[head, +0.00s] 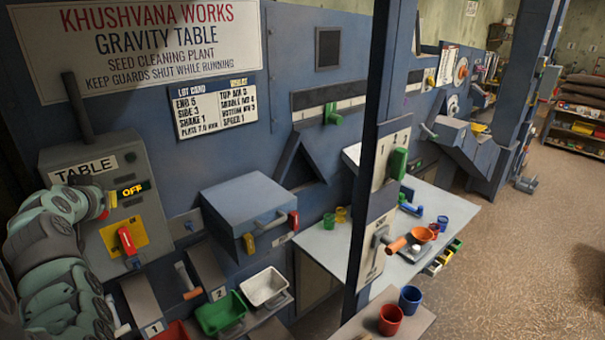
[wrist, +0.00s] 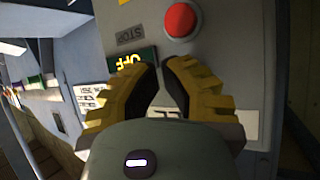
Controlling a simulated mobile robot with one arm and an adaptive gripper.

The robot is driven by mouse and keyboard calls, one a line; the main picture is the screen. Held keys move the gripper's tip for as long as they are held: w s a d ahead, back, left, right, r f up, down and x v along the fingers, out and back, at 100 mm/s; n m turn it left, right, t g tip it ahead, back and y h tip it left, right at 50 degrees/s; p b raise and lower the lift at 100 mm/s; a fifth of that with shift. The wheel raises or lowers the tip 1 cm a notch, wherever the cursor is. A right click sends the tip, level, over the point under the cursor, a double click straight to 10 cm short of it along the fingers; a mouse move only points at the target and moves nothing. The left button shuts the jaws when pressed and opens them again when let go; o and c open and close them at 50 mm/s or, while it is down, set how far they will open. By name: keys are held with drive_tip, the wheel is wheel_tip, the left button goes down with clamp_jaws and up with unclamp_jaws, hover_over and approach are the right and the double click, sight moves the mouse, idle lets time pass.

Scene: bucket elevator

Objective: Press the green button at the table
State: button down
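The grey control box marked TABLE (head: 80,160) stands at the left in the head view. Its small display (head: 133,189) reads OFF in yellow. The wrist view shows the panel upside down, with a red button (wrist: 181,20) beside the word STOP and the display (wrist: 130,60) partly behind a finger. My gripper (wrist: 162,68) has its yellow fingertips drawn together in front of the panel, with nothing seen between them. In the head view my gripper (head: 111,199) is beside the display, mostly hidden by my arm. Contact cannot be told.
Below the display is a yellow plate with a red switch handle (head: 127,241). A blue-grey lidded box (head: 250,205), a green bin (head: 220,313) and a white bin (head: 264,287) are to its right. A dark blue post (head: 372,150) stands mid-view. Open floor lies at the right.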

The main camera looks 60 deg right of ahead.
drive_tip(key=shift+w+d+b, duration=0.1)
drive_tip(key=shift+w+b, duration=0.3)
drive_tip(key=shift+b, duration=0.1)
idle(0.5)
drive_tip(key=shift+s, duration=0.95)
drive_tip(key=shift+s+a+b, duration=0.1)
drive_tip(key=shift+s+a, duration=0.15)
drive_tip(key=shift+s, duration=0.55)
drive_tip(key=shift+s+a+b, duration=0.1)
drive_tip(key=shift+s+a, duration=0.2)
drive_tip(key=shift+s, duration=0.5)
drive_tip(key=shift+s+a+b, duration=0.1)
drive_tip(key=shift+s+a, duration=0.15)
drive_tip(key=shift+s, duration=0.55)
